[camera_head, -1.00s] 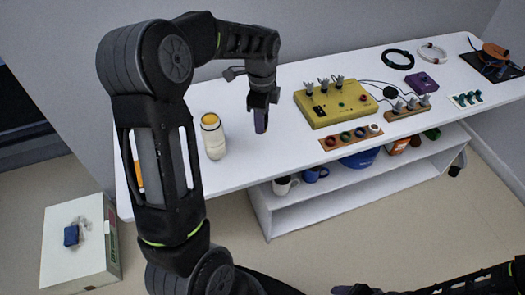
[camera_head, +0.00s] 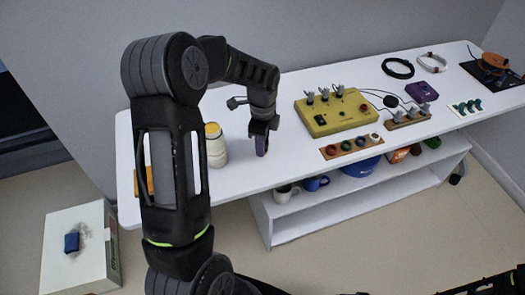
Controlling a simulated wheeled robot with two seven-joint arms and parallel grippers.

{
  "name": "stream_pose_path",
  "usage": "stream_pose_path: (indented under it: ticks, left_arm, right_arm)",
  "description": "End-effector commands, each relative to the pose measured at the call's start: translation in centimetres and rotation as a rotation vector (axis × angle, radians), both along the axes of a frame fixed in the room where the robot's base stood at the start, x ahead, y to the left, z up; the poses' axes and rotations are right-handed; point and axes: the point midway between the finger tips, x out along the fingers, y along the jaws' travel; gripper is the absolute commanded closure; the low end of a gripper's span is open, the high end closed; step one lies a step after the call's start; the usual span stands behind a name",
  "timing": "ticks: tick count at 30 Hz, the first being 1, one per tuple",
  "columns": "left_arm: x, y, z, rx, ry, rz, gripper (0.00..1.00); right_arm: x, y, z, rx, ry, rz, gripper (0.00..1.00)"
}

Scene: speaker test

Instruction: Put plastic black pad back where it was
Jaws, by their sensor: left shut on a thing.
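My left gripper (camera_head: 261,142) points down over the white table (camera_head: 230,178), just right of a white bottle with a yellow top (camera_head: 215,145). It is shut on a small dark, purplish piece (camera_head: 261,149); I cannot tell for sure that this is the black pad. Whether the piece touches the table is unclear. A round black disc (camera_head: 390,101) lies by wires right of the yellow device (camera_head: 335,112). A flat black mat (camera_head: 476,70) lies at the far right, under an orange tool (camera_head: 495,61). My right gripper is not visible.
A purple box (camera_head: 422,92), cable coils (camera_head: 398,68) and metal plugs (camera_head: 408,113) are to the right. Mugs (camera_head: 316,183) stand on the lower shelf. Table in front of the gripper is clear.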

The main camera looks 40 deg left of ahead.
Motion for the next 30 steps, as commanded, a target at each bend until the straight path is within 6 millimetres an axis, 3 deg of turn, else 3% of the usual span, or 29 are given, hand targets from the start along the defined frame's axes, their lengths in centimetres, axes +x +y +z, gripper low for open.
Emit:
stream_pose_path:
  ticks: [5,13,25,26,30]
  left_arm:
    - [0.0,0.0,-0.4,0.000,0.001,0.000,1.00]
    - [0.0,0.0,-3.6,-0.001,0.001,0.000,1.00]
    - [0.0,0.0,-4.2,0.000,0.000,0.000,1.00]
    - [0.0,0.0,-4.1,0.000,0.000,0.000,0.67]
    - [0.0,0.0,-4.0,0.000,0.000,0.000,0.55]
  right_arm:
    - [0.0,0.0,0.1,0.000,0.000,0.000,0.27]
    - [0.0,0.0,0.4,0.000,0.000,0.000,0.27]
    - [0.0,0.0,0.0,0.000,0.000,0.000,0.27]
    - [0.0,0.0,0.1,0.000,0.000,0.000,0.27]
    - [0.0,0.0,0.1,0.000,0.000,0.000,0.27]
